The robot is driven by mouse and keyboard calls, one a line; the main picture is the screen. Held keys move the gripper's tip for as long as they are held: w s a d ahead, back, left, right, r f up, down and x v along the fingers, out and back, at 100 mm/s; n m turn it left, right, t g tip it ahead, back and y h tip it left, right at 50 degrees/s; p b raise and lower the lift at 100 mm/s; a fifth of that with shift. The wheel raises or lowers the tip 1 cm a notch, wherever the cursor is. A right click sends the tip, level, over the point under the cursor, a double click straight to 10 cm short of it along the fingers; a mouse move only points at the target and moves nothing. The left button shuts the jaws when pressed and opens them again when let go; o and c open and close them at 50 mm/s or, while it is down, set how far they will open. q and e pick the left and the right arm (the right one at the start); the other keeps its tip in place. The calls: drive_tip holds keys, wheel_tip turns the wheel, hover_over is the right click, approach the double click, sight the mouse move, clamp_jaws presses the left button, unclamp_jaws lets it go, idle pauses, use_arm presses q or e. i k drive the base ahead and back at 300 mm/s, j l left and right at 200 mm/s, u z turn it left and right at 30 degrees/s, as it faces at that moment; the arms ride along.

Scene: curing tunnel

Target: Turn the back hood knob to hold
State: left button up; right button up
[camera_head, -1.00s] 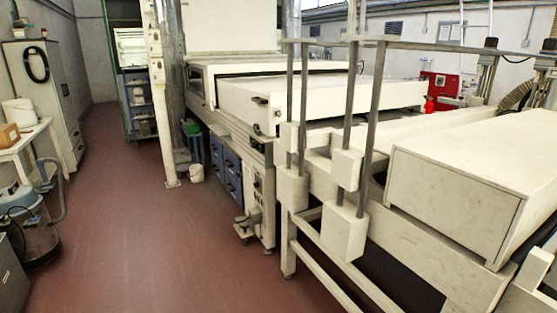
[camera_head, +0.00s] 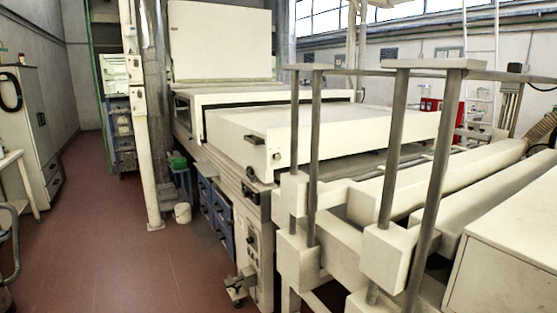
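A long cream-white machine (camera_head: 320,130) runs from the middle to the right, with a raised white hood panel (camera_head: 220,40) standing upright at its far end. A small dark fitting (camera_head: 277,155) sits on the near left corner of the white slab, and another dark spot (camera_head: 249,140) is beside it. A control panel with small dark round controls (camera_head: 253,245) is on the machine's near end, low down. I cannot tell which of these, if any, is the back hood knob, or its setting. Neither of my grippers is in view.
Grey upright posts with white blocks (camera_head: 382,252) stand in front on the right. A white post (camera_head: 142,150), a white bucket (camera_head: 182,213) and blue drawers (camera_head: 215,205) are along the machine's left side. The red-brown floor (camera_head: 120,240) to the left is open. A grey cabinet (camera_head: 40,130) stands at far left.

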sight(277, 155)
drive_tip(key=j+z, duration=0.1)
drive_tip(key=z, duration=0.4)
drive_tip(key=i+j+z, duration=0.1)
drive_tip(key=z, duration=0.4)
drive_tip(key=j+z, duration=0.3)
drive_tip(key=j, duration=0.2)
drive_tip(key=j+z, duration=0.3)
drive_tip(key=j, duration=0.15)
drive_tip(key=j+z, duration=0.25)
drive_tip(key=j, duration=0.75)
drive_tip(key=k, duration=0.05)
